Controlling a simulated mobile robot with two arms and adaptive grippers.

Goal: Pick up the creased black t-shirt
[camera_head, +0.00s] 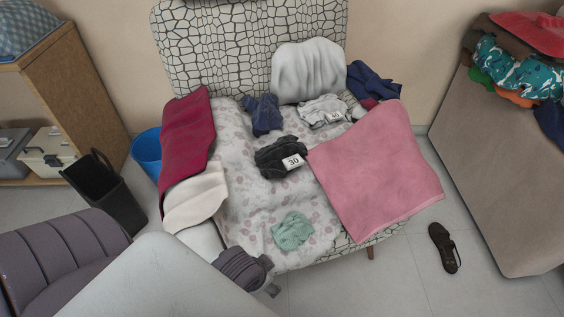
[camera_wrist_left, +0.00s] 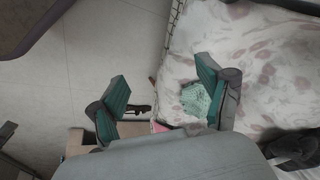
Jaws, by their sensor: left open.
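The creased black t-shirt (camera_head: 275,158) lies crumpled on the middle of the sheet-covered seat in the head view, with a white tag marked 30 (camera_head: 293,161) on its right side. A dark crumpled cloth (camera_wrist_left: 293,146) at the lower right of the left wrist view looks like it, though it is cut off by the edge. My left gripper (camera_wrist_left: 160,80) is open and empty, its green-padded fingers wide apart over the seat's front edge. It is apart from the t-shirt. In the head view it is mostly hidden at the bottom. My right gripper is in neither view.
A mint cloth (camera_head: 292,231) lies at the seat's front. A navy cloth (camera_head: 264,114) and grey cloth (camera_head: 322,110) lie behind the t-shirt. A pink cloth (camera_head: 374,171) covers the right side, a maroon one (camera_head: 186,134) the left. A shoe (camera_head: 444,247) is on the floor.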

